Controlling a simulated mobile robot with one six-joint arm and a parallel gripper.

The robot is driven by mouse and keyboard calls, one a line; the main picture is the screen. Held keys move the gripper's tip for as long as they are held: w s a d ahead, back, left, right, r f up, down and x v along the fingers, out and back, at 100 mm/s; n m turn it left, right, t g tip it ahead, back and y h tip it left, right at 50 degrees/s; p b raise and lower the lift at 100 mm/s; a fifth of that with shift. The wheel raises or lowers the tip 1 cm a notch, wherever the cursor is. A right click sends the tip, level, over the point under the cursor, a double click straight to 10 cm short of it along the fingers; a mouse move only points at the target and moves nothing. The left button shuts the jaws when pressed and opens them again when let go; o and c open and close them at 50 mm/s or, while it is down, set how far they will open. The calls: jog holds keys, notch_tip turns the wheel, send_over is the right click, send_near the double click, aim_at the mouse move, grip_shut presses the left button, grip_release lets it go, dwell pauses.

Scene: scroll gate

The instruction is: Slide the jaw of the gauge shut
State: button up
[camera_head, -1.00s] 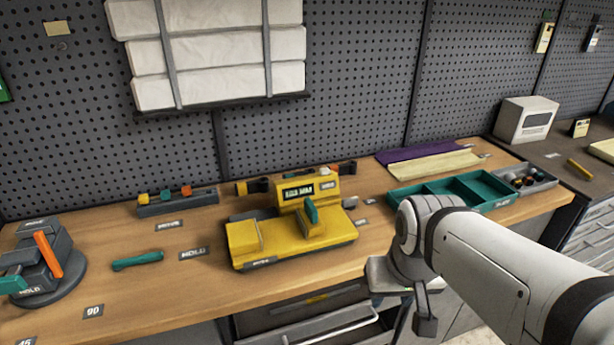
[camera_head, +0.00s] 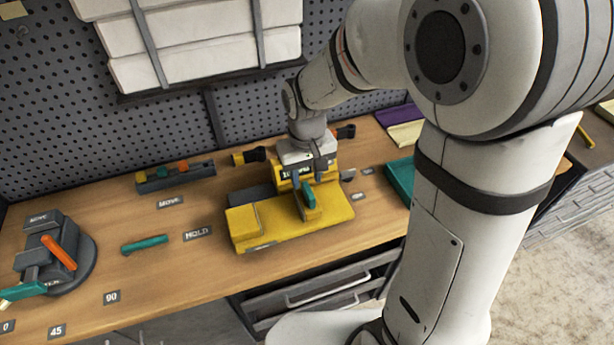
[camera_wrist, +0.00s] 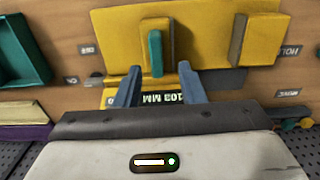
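The yellow gauge (camera_head: 335,210) lies on the bench, its display partly hidden by my gripper. In the wrist view the display (camera_wrist: 165,98) reads about 103 MM. The sliding jaw (camera_wrist: 170,32) carries a teal handle (camera_head: 309,196), which also shows in the wrist view (camera_wrist: 155,53). A yellow end block (camera_wrist: 255,38) stands apart from the jaw, with a gap between. My gripper (camera_head: 307,177) is over the gauge; in the wrist view its fingers (camera_wrist: 157,85) are spread and empty, with the handle just beyond the tips, between their lines. Contact is not visible.
A teal bar (camera_head: 145,244) lies left of the gauge near the HOLD label (camera_head: 198,233). A dark clamp with an orange lever (camera_head: 60,250) stands far left. A rack of coloured pieces (camera_head: 175,177) is behind. A teal tray (camera_head: 400,182) is right, partly behind my arm.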

aim_at(309, 191)
jog(key=f, duration=0.4)
jog(key=shift+w+d+f+p, duration=0.1)
jog(key=shift+d+f+p, duration=0.1)
jog(key=shift+p, duration=0.1)
jog(key=shift+f, duration=0.75)
jog(key=shift+c, duration=0.4)
grip_shut()
